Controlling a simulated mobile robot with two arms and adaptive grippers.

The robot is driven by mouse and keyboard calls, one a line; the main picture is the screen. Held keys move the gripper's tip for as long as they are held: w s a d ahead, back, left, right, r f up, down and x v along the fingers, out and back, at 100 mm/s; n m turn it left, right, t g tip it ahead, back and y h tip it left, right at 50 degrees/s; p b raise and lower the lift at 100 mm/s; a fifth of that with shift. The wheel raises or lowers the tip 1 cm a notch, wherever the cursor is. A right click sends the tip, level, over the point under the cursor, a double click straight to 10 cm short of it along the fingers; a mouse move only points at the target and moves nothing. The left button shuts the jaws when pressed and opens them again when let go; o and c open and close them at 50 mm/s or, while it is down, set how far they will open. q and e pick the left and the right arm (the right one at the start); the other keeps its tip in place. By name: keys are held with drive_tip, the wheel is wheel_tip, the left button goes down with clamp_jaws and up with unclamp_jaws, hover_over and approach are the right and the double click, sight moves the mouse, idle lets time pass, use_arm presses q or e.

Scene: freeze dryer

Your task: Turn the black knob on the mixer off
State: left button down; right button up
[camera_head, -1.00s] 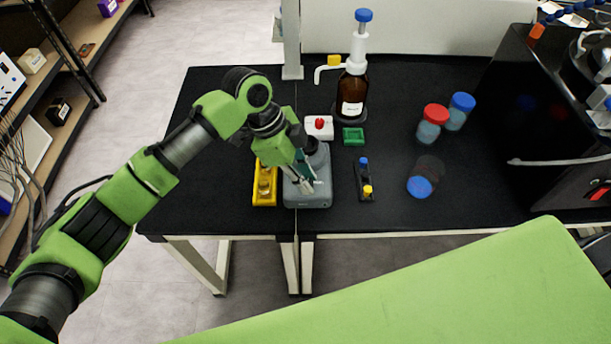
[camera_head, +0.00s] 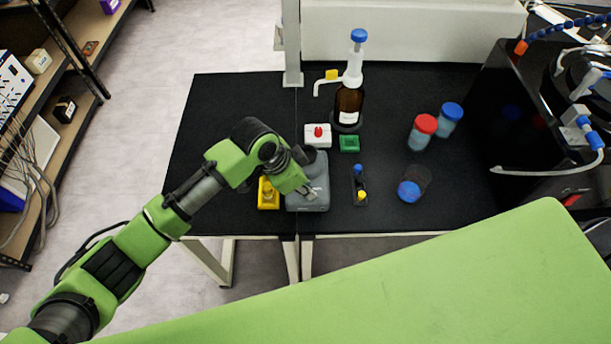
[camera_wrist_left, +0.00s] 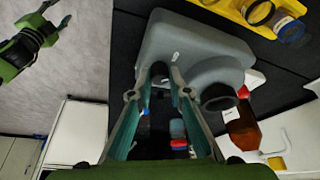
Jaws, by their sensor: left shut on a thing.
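The grey mixer (camera_head: 316,172) stands at the front edge of the black table. It also fills the upper middle of the left wrist view (camera_wrist_left: 195,50), with its black cup (camera_wrist_left: 219,97) to the right. My left gripper (camera_head: 308,191) is at the front face of the mixer. In the left wrist view its fingertips (camera_wrist_left: 159,72) are close together against this face. The black knob is mostly hidden between them, and the fingers are shut on it. My right gripper (camera_wrist_left: 57,14) shows at the upper left of that view, away from the mixer, fingers apart and empty.
A yellow holder (camera_head: 268,193) stands close left of the mixer. A white box with a red button (camera_head: 318,135), a green tray (camera_head: 349,144) and a black rack (camera_head: 360,190) are close by. The brown bottle (camera_head: 348,104) stands behind. The table's left part is clear.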

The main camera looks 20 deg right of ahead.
use_arm(q)
drive_tip(key=n+p, duration=0.1)
drive_tip(key=n+t+p, duration=0.1)
drive_tip(key=n+p, duration=0.1)
drive_tip(key=shift+s+r+p, duration=0.15)
drive_tip(key=shift+r+p, duration=0.1)
drive_tip(key=shift+p, duration=0.05)
drive_tip(key=shift+d+f+n+t+y+p, duration=0.15)
drive_tip(key=shift+n+t+y+p, duration=0.3)
drive_tip(key=shift+n+p, duration=0.55)
drive_tip(key=shift+f, duration=0.1)
drive_tip(key=c, duration=1.9)
unclamp_jaws()
drive_tip(key=v, duration=1.2)
